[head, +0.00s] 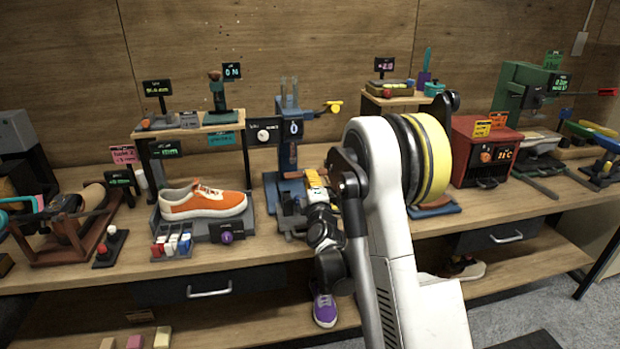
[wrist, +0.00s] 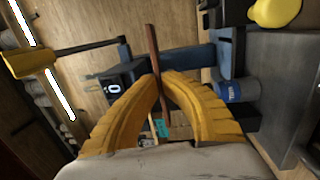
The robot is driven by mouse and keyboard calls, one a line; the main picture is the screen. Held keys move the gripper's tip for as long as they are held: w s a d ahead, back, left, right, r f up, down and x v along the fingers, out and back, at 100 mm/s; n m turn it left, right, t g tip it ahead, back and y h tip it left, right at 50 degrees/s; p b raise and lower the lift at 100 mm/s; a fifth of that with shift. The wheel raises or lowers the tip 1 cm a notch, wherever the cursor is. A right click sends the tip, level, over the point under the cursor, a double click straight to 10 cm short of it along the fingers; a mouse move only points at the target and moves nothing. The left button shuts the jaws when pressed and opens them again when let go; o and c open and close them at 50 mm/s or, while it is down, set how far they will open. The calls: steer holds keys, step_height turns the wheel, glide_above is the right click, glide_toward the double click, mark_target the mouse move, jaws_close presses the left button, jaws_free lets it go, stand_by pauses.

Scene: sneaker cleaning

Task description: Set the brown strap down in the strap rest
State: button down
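My gripper (wrist: 165,85) has its two yellow fingers closed on the thin brown strap (wrist: 152,50) in the wrist view. The strap sticks out beyond the fingertips, and a part of it shows behind them. In the head view my gripper (head: 316,182) is just in front of the blue press with the round dial, above the bench. I cannot tell which thing is the strap rest; my arm hides part of the bench.
The blue press (head: 288,150) with a yellow-tipped lever stands behind my gripper. An orange sneaker (head: 203,203) sits on a dark stand to the left. A red box (head: 485,150) stands right of my arm. A purple shoe (head: 324,308) is on the lower shelf.

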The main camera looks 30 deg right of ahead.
steer(key=shift+f+b, duration=0.85)
steer(key=shift+f, duration=1.5)
steer(key=shift+f, duration=1.15)
steer(key=c, duration=1.5)
jaws_free()
steer(key=shift+c, duration=0.2)
